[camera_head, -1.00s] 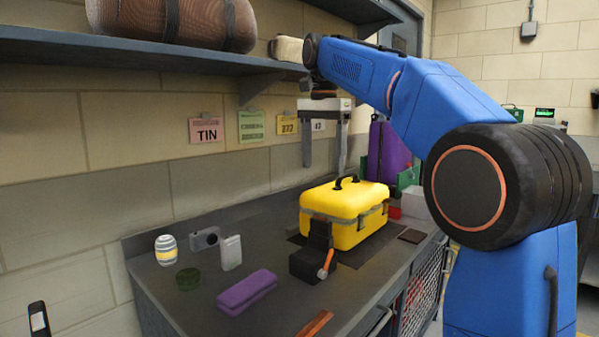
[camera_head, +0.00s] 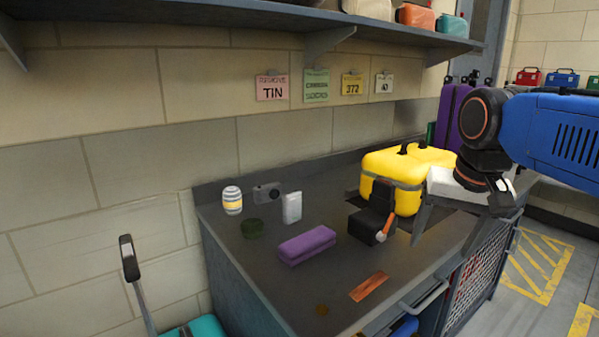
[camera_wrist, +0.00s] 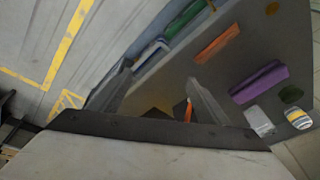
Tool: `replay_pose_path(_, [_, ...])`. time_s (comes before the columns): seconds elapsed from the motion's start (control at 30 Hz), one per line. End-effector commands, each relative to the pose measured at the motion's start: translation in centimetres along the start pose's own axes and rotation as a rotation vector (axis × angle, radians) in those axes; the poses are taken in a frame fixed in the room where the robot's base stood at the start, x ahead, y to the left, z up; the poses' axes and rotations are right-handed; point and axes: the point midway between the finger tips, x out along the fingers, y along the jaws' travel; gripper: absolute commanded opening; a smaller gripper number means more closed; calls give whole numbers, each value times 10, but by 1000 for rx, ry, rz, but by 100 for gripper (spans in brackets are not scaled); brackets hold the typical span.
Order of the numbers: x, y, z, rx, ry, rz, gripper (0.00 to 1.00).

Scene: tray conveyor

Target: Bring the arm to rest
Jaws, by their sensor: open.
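My gripper (camera_head: 432,225) is in front of the right part of the counter, beside the yellow case. Its fingers point down and are spread apart with nothing between them. The wrist view also shows my gripper (camera_wrist: 165,90) with two separate fingers, the counter edge beyond them. My blue arm reaches in from the right of the head view. The yellow case (camera_head: 408,165) stands upright on the counter, its right part hidden behind my wrist.
The dark counter (camera_head: 330,275) holds a black block with an orange handle (camera_head: 375,222), a purple case (camera_head: 307,243), a striped can (camera_head: 232,200), a camera (camera_head: 267,192), a white box (camera_head: 292,207) and an orange strip (camera_head: 369,287). A shelf (camera_head: 250,17) runs above. Floor is clear at right.

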Motion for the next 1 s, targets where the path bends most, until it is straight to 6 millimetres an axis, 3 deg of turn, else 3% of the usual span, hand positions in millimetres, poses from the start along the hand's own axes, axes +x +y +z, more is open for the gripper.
replay_pose_path(0.03, [12, 8, 18, -30, 13, -3, 70])
replay_pose_path(0.2, [54, 31, 69, -143, 63, -11, 70])
replay_pose_path(0.43, [105, 54, 122, -267, 116, -11, 70])
replay_pose_path(0.63, [124, 61, 140, -310, 136, -10, 70])
replay_pose_path(1.0, [124, 61, 140, -313, 137, -10, 70])
